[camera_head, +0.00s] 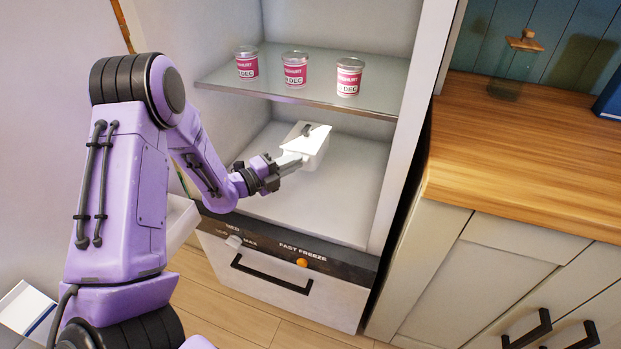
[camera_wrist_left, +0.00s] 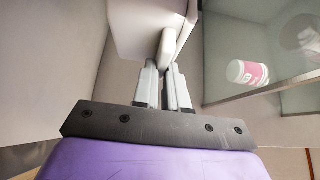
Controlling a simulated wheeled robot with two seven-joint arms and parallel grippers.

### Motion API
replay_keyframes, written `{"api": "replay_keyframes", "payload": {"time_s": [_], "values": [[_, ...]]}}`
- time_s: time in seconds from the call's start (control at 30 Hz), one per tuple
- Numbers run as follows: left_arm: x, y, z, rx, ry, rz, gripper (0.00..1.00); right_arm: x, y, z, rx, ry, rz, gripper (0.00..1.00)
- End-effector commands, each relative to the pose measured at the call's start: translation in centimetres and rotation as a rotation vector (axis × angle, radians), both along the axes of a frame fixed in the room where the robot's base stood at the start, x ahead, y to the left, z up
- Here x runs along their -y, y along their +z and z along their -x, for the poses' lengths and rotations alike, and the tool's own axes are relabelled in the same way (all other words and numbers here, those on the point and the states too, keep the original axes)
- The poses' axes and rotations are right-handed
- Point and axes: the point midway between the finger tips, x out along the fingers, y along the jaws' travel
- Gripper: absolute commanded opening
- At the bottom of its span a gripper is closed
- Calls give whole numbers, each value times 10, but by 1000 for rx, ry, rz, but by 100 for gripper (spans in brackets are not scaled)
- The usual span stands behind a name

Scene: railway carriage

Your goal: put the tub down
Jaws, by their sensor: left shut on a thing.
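A white tub (camera_head: 308,146) with a lid is inside the open fridge, over the white lower floor (camera_head: 340,205) and below the glass shelf. My left gripper (camera_head: 290,163) reaches in from the left and is shut on the tub's near side. In the left wrist view my left gripper (camera_wrist_left: 166,80) has its fingers closed on a handle-like tab of the tub (camera_wrist_left: 140,25). I cannot tell whether the tub's underside touches the floor. My right gripper is not in view.
Several yoghurt pots stand on the glass shelf (camera_head: 320,92) just above the tub, one of them the right pot (camera_head: 349,78). The fridge's right wall and a wooden worktop (camera_head: 520,150) lie to the right. The lower floor around the tub is clear.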

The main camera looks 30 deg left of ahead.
Motion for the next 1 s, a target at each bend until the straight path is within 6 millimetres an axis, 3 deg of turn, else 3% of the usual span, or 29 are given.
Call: {"api": "replay_keyframes", "payload": {"time_s": [0.03, 0.2, 0.37, 0.53, 0.97, 1.0], "values": [[4, -8, -13, 2, -2, 0, 0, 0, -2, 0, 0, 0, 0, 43], [12, -44, -39, 2, -1, 1, 0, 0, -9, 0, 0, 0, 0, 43], [17, -58, -53, 3, -3, 1, 0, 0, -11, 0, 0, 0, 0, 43], [19, -87, -57, 1, -2, 3, 0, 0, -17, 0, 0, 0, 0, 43], [19, -97, -57, 4, -4, 1, 0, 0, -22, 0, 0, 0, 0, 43], [19, -96, -57, 1, -4, 1, 22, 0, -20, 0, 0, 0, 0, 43]]}}
